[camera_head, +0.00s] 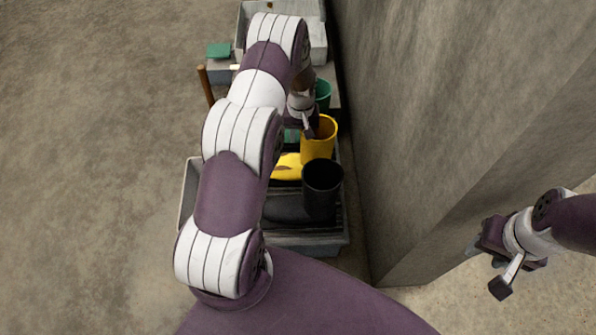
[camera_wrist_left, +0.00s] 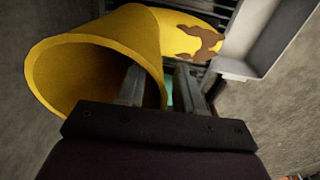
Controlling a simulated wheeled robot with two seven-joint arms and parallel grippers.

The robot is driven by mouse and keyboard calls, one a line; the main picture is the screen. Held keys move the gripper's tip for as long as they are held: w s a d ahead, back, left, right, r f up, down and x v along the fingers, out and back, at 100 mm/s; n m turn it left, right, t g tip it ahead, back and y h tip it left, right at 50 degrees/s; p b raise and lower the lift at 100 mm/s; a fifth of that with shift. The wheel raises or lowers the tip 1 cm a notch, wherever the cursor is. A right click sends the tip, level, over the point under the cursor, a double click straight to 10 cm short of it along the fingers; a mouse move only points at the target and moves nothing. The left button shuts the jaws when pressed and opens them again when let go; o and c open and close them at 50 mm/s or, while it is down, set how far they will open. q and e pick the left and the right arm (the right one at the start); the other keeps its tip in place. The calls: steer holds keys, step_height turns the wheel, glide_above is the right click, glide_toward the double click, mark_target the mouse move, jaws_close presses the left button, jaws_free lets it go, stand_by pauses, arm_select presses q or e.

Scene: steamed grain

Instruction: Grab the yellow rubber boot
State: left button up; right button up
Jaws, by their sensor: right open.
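The yellow rubber boot (camera_head: 318,148) stands in a grey tray (camera_head: 187,190), its shaft opening upward and its foot, with brown patches, toward the left. My left gripper (camera_head: 309,132) is at the boot's rim. In the left wrist view the boot (camera_wrist_left: 95,55) fills the upper left. One finger of my left gripper (camera_wrist_left: 160,88) is inside the opening and the other is outside, with the boot wall between them. A gap shows between the wall and the outer finger. My right gripper (camera_head: 480,247) is open and empty at the right, away from the boot.
A black boot (camera_head: 322,185) stands close in front of the yellow one in the same tray. A concrete wall (camera_head: 430,110) rises just to the right. Behind are a green cup (camera_head: 323,95), a wooden handle (camera_head: 205,85) and a pale basin (camera_head: 318,40). The floor at left is clear.

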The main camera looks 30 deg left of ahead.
arm_select(q)
steer(key=shift+r, duration=0.15)
jaws_close()
stand_by(1.2)
